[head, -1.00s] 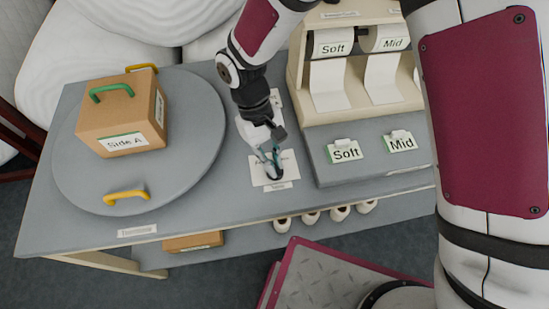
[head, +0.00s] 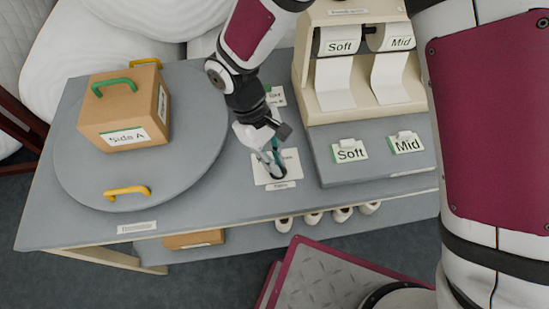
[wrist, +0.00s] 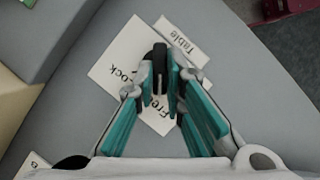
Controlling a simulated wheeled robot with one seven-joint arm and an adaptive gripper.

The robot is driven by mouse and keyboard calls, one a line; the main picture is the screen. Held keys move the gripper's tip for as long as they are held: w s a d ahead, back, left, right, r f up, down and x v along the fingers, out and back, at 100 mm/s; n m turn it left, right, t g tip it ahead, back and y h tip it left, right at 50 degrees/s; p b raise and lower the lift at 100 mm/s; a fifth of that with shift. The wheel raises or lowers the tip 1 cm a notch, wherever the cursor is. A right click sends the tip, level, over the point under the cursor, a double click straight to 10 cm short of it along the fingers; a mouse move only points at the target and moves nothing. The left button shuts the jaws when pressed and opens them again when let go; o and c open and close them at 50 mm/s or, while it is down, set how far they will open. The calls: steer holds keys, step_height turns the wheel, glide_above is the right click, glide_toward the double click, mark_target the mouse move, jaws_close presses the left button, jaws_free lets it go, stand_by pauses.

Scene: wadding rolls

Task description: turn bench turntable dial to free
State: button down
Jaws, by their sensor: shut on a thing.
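The turntable dial is a small black knob (wrist: 160,62) on a white card (wrist: 112,52) with the words "Lock" and "Free", beside a "Table" label (wrist: 182,42). In the head view the card (head: 262,172) lies on the bench, right of the turntable (head: 80,185). My gripper (wrist: 160,88) points down at the dial, its teal fingers on either side, and is shut on it. It also shows in the head view (head: 273,166), where it hides most of the knob. A light line on the knob runs up and down in the wrist view; I cannot tell which word it marks.
A cardboard box (head: 115,110) marked "Side A" stands on the turntable, near a yellow handle (head: 127,192). A roll dispenser (head: 360,95) and the "Soft" (head: 350,152) and "Mid" (head: 406,145) tags stand to the right. White rolls (head: 313,217) lie under the bench.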

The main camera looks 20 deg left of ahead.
steer(key=c, duration=1.7)
jaws_free()
steer(key=shift+o, duration=0.2)
steer(key=shift+a+r, duration=0.1)
steer(key=v, duration=1.1)
steer(key=shift+r, duration=0.4)
steer(key=shift+a, duration=0.1)
